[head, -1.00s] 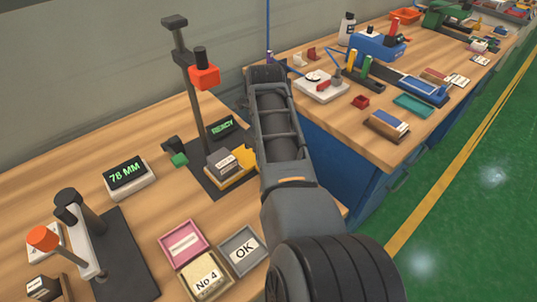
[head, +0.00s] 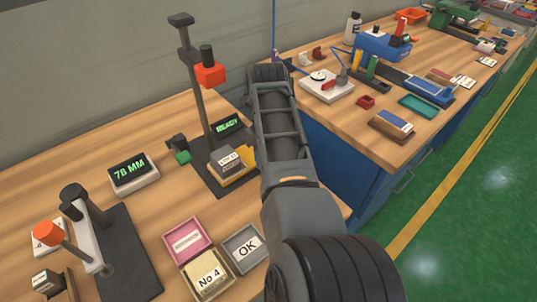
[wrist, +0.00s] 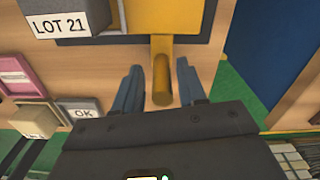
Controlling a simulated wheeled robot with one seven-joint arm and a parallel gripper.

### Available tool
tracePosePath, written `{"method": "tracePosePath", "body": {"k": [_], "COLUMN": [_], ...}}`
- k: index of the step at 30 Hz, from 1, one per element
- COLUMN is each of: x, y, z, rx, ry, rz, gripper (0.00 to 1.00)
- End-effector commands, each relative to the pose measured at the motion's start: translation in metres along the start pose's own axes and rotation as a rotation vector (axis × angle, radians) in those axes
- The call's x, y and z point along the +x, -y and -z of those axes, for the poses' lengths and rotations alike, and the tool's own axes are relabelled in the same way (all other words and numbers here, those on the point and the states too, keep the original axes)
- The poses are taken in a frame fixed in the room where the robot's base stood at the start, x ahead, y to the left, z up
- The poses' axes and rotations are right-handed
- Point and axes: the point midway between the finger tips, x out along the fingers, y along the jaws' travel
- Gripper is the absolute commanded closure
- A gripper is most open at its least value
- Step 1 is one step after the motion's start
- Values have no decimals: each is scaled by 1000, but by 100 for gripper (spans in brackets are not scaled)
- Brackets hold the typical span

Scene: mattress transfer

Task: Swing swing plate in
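The yellow swing plate (head: 240,167) sits on the dark base of the stand with the red-orange head. In the wrist view the plate (wrist: 185,17) has a yellow handle (wrist: 161,78) that points toward me. A grey block labelled LOT 21 (wrist: 68,18) rests on or over the plate's left part; it also shows in the head view (head: 228,160). My gripper (wrist: 159,88) is open, with its two blue-grey fingers on either side of the handle and a gap to each. In the head view my arm hides the gripper and part of the plate.
A READY display (head: 227,127) stands behind the plate. Pink (head: 187,240), OK (head: 244,249) and No 4 (head: 207,276) trays lie in front. A 76 MM display (head: 133,174) and an orange-knobbed lever (head: 48,232) are at left. The second bench (head: 345,125) is at right.

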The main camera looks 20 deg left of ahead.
Motion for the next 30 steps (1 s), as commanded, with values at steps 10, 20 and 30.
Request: {"method": "tracePosePath", "body": {"k": [10,20,30], "x": [-3,-50,-78], "y": [1,1,0], "z": [0,0,0], "rx": [1,1,0], "ry": [0,2,0], "rz": [1,2,1], "gripper": [53,53,53]}}
